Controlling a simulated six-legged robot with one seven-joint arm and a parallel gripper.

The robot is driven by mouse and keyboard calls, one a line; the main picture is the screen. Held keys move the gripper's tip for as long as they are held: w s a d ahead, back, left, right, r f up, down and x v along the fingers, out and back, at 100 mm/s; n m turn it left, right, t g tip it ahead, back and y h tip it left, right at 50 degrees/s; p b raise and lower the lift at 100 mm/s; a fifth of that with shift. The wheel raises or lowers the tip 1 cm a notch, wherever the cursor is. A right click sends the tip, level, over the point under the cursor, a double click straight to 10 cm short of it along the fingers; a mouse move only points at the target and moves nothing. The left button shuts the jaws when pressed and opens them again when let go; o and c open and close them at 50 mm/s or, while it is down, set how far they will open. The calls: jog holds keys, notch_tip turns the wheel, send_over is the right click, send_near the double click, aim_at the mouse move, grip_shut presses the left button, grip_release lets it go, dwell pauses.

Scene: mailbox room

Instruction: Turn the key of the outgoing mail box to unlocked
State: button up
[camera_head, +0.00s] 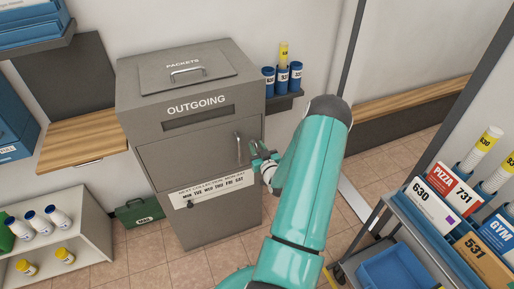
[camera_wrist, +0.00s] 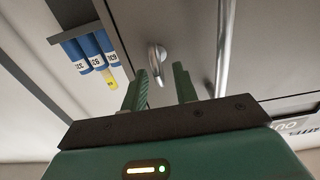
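The grey outgoing mail box (camera_head: 218,224) stands upright in the head view, its front door (camera_head: 190,165) shut. A silver key-like piece (camera_wrist: 157,58) sticks out of the door in the wrist view, beside the long door handle (camera_wrist: 225,50). The handle also shows in the head view (camera_head: 238,149). My gripper (camera_wrist: 160,80) is open and empty, its two green fingers apart on either side of the key's line, just short of it. In the head view my gripper (camera_head: 262,158) is close to the right side of the door and the key cannot be made out there.
A shelf with blue tubes (camera_head: 283,78) is on the wall right of the box. A trolley (camera_head: 397,272) with parcels stands at the right. A low shelf with bottles (camera_head: 60,238) and a green case (camera_head: 138,212) are at the left.

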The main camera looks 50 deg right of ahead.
jog(key=shift+w, duration=0.1)
grip_shut()
jog(key=shift+d+m, duration=0.1)
jog(key=shift+m, duration=0.2)
jog(key=m, duration=0.5)
jog(key=f+m, duration=0.1)
jog(key=m, duration=0.5)
jog(key=d+m, duration=0.1)
jog(key=m, duration=0.5)
jog(key=shift+s+f, duration=0.15)
jog(key=shift+s, duration=0.25)
jog(key=shift+m, duration=0.3)
